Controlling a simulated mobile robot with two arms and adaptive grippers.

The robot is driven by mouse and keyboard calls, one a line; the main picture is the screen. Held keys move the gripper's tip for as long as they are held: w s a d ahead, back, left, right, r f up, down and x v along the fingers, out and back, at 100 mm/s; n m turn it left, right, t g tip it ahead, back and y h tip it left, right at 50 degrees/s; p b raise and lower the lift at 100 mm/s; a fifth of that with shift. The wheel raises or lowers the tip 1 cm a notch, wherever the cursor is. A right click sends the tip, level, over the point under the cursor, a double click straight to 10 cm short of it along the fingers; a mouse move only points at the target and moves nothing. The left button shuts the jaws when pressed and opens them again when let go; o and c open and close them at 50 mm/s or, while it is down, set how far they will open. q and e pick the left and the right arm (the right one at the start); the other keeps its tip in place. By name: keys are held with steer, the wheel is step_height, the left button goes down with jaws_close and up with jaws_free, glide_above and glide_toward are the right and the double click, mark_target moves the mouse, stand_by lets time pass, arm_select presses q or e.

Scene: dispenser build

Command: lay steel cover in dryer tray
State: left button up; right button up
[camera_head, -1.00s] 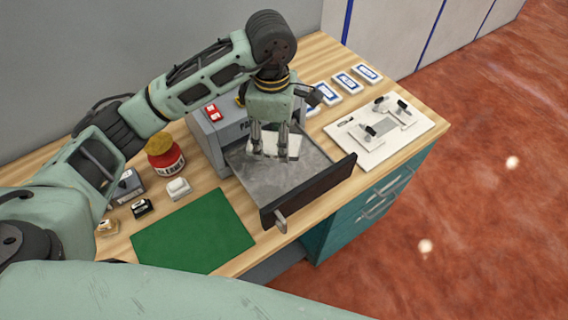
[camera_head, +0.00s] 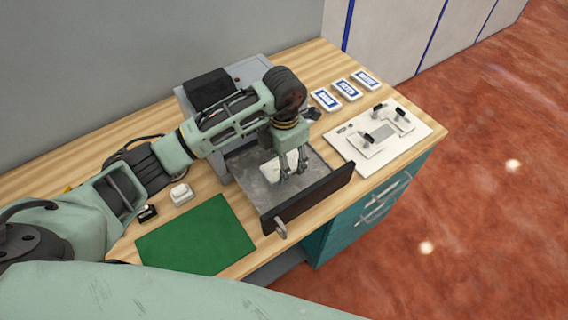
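The dryer tray (camera_head: 250,164) is a grey metal drawer with a dark front, pulled out of the grey dryer box. A pale, whitish plate, which looks like the steel cover (camera_head: 270,171), is inside the tray. My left gripper (camera_head: 292,171) points down into the tray, its fingers at the cover's right side and partly over it. Whether the fingers grip the cover or only stand beside it, and whether the cover rests fully on the tray floor, I cannot tell. My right gripper is not in view.
The green mat (camera_head: 196,236) lies in front on the wooden table. A white fixture board (camera_head: 378,135) with small clamps and several blue-and-white labelled cards (camera_head: 346,90) are to the right. A small white block (camera_head: 181,194) sits left of the tray. My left arm hides the dryer's front.

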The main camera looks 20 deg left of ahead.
arm_select(q)
step_height(320, 180, down, 2)
steer(key=shift+f, duration=0.4)
steer(key=o, duration=1.2)
steer(key=shift+o, duration=0.2)
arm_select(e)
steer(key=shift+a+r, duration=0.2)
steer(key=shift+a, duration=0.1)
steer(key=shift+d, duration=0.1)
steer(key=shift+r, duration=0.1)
